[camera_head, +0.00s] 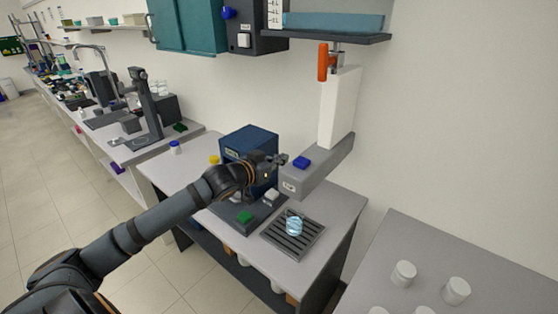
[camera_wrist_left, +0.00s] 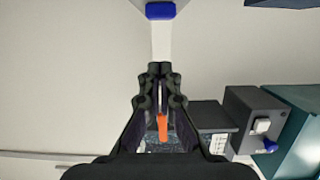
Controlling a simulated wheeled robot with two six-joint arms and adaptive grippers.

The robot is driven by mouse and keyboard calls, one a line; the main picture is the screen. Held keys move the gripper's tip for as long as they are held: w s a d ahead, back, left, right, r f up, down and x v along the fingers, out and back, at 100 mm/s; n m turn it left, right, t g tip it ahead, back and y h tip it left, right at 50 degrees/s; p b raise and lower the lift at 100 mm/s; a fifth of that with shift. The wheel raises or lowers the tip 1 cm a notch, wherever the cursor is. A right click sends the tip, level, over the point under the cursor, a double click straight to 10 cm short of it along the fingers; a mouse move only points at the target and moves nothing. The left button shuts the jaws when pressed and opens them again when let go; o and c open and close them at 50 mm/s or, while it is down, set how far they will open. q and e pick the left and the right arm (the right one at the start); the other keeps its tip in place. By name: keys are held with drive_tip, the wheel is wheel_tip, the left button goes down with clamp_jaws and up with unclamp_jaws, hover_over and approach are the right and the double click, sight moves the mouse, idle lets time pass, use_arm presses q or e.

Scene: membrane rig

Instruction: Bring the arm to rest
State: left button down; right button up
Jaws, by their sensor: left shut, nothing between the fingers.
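My left arm reaches in from the lower left in the head view. Its left gripper (camera_head: 277,161) is shut and empty, in front of the dark blue box (camera_head: 248,143) and just left of the grey block with a blue button (camera_head: 301,162). In the left wrist view the gripper (camera_wrist_left: 160,70) has its fingers together, with nothing held between them. The orange handle (camera_wrist_left: 163,127) shows beyond the fingers there, and it also hangs at the top of the white column in the head view (camera_head: 323,62). My right gripper is not in view.
A black drain tray (camera_head: 312,247) with a clear bluish glass item (camera_head: 295,223) sits on the bench below the grey block. A green button (camera_head: 245,217) is near the arm. White jars (camera_head: 403,274) stand on the right bench. A shelf (camera_head: 330,36) overhangs above.

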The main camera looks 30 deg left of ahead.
use_arm(q)
drive_tip(key=s+d+f+g+y, duration=0.1)
drive_tip(key=s+d+f+g, duration=0.1)
drive_tip(key=s+f, duration=0.35)
drive_tip(key=s+d+f+g+y, duration=0.1)
drive_tip(key=s+d+f+g, duration=0.1)
drive_tip(key=f, duration=0.7)
drive_tip(key=s+d+f+g+y, duration=0.15)
drive_tip(key=s+f+g, duration=0.35)
drive_tip(key=s, duration=0.6)
drive_tip(key=s+d+f+g+h, duration=0.1)
drive_tip(key=s+d+f+g, duration=0.1)
drive_tip(key=s+f, duration=0.65)
drive_tip(key=s+a+f+n+g+b, duration=0.15)
drive_tip(key=f+b, duration=0.25)
drive_tip(key=f, duration=1.3)
drive_tip(key=s+a+f+m+b, duration=0.1)
drive_tip(key=s+f+b, duration=0.2)
drive_tip(key=f, duration=1.3)
drive_tip(key=s+a+f+g+b, duration=0.1)
drive_tip(key=s+f+b, duration=0.3)
drive_tip(key=s+f, duration=1.3)
drive_tip(key=shift+s+f+n, duration=0.35)
drive_tip(key=shift+s+f, duration=0.05)
drive_tip(key=shift+f, duration=0.55)
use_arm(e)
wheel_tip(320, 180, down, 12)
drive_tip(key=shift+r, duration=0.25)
